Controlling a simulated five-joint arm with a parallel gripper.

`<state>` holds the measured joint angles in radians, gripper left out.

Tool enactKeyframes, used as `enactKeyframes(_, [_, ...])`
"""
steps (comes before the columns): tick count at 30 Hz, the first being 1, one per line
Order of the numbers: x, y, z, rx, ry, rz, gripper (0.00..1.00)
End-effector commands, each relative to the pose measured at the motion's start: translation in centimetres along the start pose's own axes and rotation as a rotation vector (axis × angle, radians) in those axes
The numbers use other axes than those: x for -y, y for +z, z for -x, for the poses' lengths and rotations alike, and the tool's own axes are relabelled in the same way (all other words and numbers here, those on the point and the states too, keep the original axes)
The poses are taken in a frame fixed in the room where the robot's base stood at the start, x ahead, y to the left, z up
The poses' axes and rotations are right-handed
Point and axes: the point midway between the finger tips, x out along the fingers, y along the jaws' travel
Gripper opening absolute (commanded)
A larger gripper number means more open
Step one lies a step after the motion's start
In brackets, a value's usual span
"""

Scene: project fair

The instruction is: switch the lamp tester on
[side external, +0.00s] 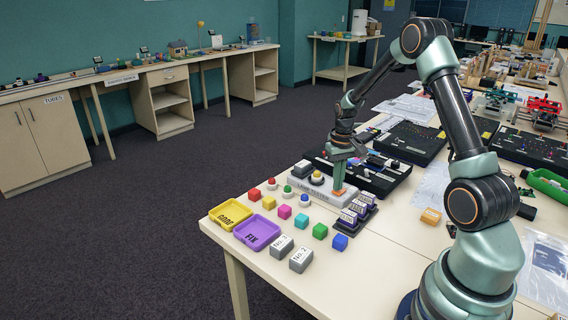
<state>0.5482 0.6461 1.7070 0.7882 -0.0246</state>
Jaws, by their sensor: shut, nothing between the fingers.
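The lamp tester (308,187) is a pale grey, flat box with lettering on its front edge, lying on the table behind the coloured cubes. My gripper (338,192) points down over the right part of the tester. Its orange fingertips are together with nothing between them, at or just above the tester's top; I cannot tell whether they touch it. The tester's switch cannot be made out, and the gripper covers part of the top. I cannot tell whether a lamp is lit.
A yellow tray (230,214) and a purple tray (257,232) lie at the table's front left corner. Several coloured cubes, such as a blue one (340,242), and grey blocks (301,260) lie nearby. A dark rack (366,212) with labelled blocks stands close right of my gripper.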

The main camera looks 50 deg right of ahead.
Motion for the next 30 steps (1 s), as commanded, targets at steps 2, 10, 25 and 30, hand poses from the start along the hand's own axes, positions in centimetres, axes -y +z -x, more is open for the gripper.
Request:
enactKeyframes(2, [0.0, 0.0, -0.1, 0.000, 0.000, 0.000, 0.00])
enactKeyframes(10, [0.0, 0.0, -0.5, 0.001, 0.000, 0.000, 0.00])
enactKeyframes(25, [0.0, -0.1, 0.6, -0.002, 0.000, 0.000, 0.00])
enactKeyframes(30, [0.0, 0.0, 1.8, -0.002, 0.000, 0.000, 0.00])
